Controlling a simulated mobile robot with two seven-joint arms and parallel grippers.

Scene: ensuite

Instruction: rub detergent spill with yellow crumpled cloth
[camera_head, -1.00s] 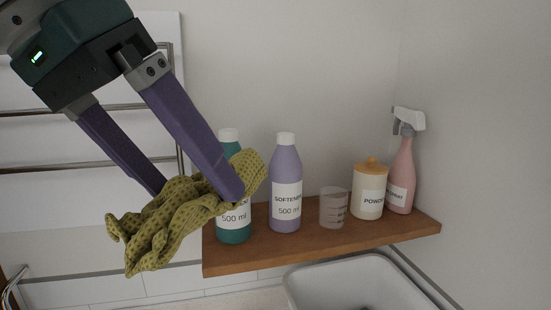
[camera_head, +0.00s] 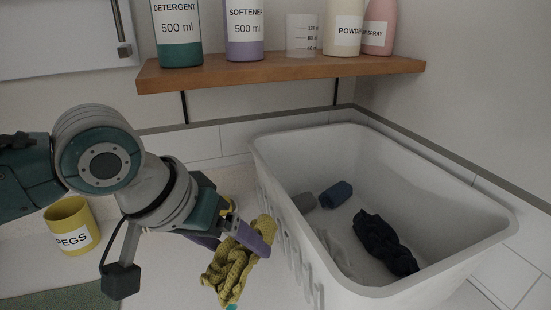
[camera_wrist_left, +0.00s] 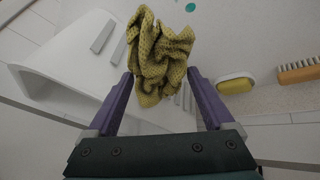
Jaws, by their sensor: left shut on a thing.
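The yellow crumpled cloth (camera_head: 232,268) hangs bunched between the fingers of my left gripper (camera_head: 237,242), which is shut on it. The cloth also shows between both purple fingers in the left wrist view (camera_wrist_left: 158,60). It is just left of the white basket, above the white surface. A small teal spot, the detergent spill (camera_head: 232,307), peeks out below the cloth at the bottom edge. The spill also shows beyond the cloth at the top of the wrist view (camera_wrist_left: 190,7). I cannot tell whether the cloth touches the surface. My right gripper is not in view.
The white basket (camera_head: 400,290) holds dark and grey laundry. A yellow pegs cup (camera_head: 72,226) and green mat (camera_head: 62,298) are at left. A wooden shelf (camera_head: 285,72) with bottles is above. A yellow soap-like item (camera_wrist_left: 235,85) and a brush (camera_wrist_left: 300,70) lie nearby.

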